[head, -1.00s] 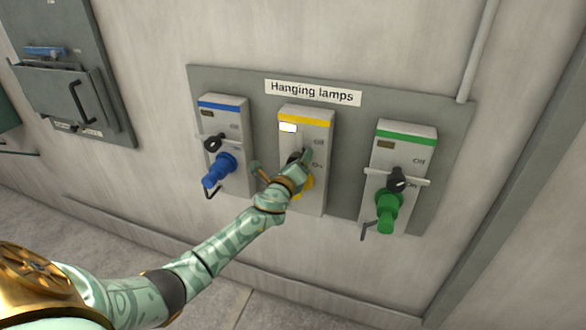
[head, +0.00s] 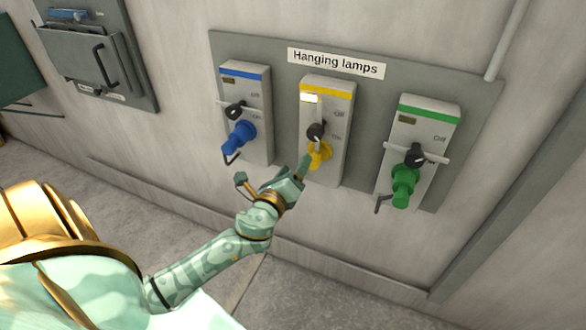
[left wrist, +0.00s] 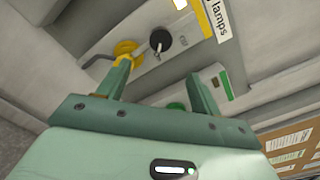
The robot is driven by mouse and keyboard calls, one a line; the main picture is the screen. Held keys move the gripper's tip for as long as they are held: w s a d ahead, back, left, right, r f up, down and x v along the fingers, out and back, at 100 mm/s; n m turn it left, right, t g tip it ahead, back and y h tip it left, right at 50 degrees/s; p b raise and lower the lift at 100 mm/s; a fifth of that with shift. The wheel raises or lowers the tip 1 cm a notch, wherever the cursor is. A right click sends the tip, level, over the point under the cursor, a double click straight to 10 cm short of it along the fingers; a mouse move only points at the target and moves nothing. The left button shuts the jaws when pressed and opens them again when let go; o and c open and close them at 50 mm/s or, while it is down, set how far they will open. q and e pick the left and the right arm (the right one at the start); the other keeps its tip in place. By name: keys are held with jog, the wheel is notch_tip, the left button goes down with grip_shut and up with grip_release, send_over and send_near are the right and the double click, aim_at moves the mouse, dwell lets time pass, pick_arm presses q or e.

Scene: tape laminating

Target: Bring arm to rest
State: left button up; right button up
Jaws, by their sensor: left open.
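My left gripper (head: 274,169) is open and empty, in front of the panel and just below left of the yellow-striped switch box (head: 325,110). That box has a lit white window, a black knob (head: 316,132) and a yellow plug (head: 322,155). One fingertip overlaps the lower edge of the box in the head view; I cannot tell if it touches. In the left wrist view the two fingers (left wrist: 159,70) stand wide apart, with the yellow plug (left wrist: 125,48) and black knob (left wrist: 160,40) beyond them. My right gripper is not in view.
The grey panel (head: 285,85) labelled "Hanging lamps" also holds a blue-striped box (head: 245,85) and a green-striped box (head: 430,120) with projecting plugs. A grey wall cabinet (head: 90,60) hangs at upper left. A ledge runs along the wall below; floor shows under it.

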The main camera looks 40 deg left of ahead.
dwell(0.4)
pick_arm(q)
jog(key=s+f+n+g+h+b, duration=0.1)
jog(key=s+f+n+g, duration=0.25)
jog(key=f, duration=0.65)
jog(key=s+f+n+g, duration=0.25)
jog(key=f+n, duration=0.25)
jog(key=f, duration=0.5)
jog(key=s+f+n+g+h+b, duration=0.15)
jog(key=s+f+n, duration=0.25)
jog(key=f, duration=0.7)
jog(key=s+d+f+n+g+b, duration=0.1)
jog(key=s+f+n+g, duration=0.2)
jog(key=s+f, duration=0.5)
jog(key=s+d+f+n+g, duration=0.2)
jog(key=s+f+n, duration=0.1)
jog(key=s+f, duration=0.5)
jog(key=s+d+f+n+g+b, duration=0.1)
jog(key=s+d+f+g, duration=0.1)
jog(key=s, duration=0.7)
jog(key=s+d+f+n+g+h+b, duration=0.1)
jog(key=s+d+f, duration=0.3)
jog(key=s, duration=0.6)
jog(key=shift+d+f+g+b, duration=0.2)
jog(key=shift+f+g+b, duration=0.4)
jog(key=shift+f+g, duration=0.05)
jog(key=shift+n+h, duration=0.25)
